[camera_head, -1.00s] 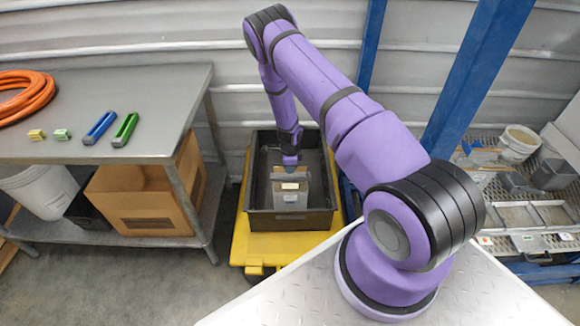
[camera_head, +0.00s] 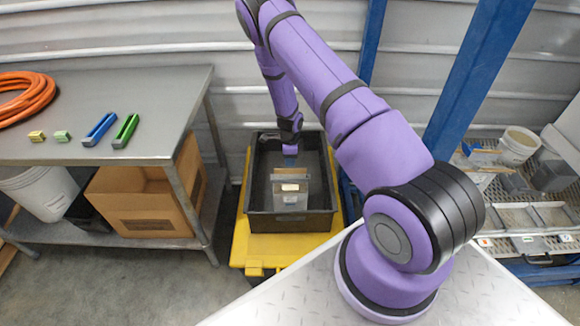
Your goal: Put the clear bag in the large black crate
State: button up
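The large black crate (camera_head: 262,222) stands on a yellow platform in the middle of the view. The clear bag (camera_head: 290,197), see-through grey with a pale label, stands roughly upright inside the crate, towards its near side. My gripper (camera_head: 290,161) hangs over the inside of the crate, just behind and above the bag's top edge in the picture. It seems apart from the bag. The fingers are too small and dark to show whether they are open or shut. The bag's lower edge is hard to make out against the crate's near wall.
A grey metal table (camera_head: 150,85) at left holds an orange hose (camera_head: 22,95), a blue tool (camera_head: 100,129), a green tool (camera_head: 125,130) and two small blocks. A cardboard box (camera_head: 140,200) sits beneath. Blue posts and a cluttered rack (camera_head: 520,210) are at right.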

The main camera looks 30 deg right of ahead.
jog(key=s+a+r+n+t+y, duration=0.1)
jog(key=s+a+r+n, duration=0.2)
jog(key=r, duration=1)
jog(key=a+r+n+t+y, duration=0.1)
jog(key=a+r+n, duration=0.3)
jog(key=r, duration=1)
jog(key=s+a+r+n, duration=0.2)
jog(key=a+r+n, duration=0.15)
jog(key=r, duration=0.95)
jog(key=s+a+r+n+t, duration=0.2)
jog(key=s+a+r+n, duration=0.2)
jog(key=s+r+n, duration=0.7)
jog(key=s+r+n+h, duration=0.1)
jog(key=s+r, duration=0.2)
jog(key=s, duration=0.6)
jog(key=s+r+n+t+h, duration=0.1)
jog(key=s+r, duration=0.3)
jog(key=s, duration=0.5)
jog(key=shift+s+a+n, duration=0.35)
jog(key=shift+a+n, duration=0.1)
jog(key=shift+n, duration=0.1)
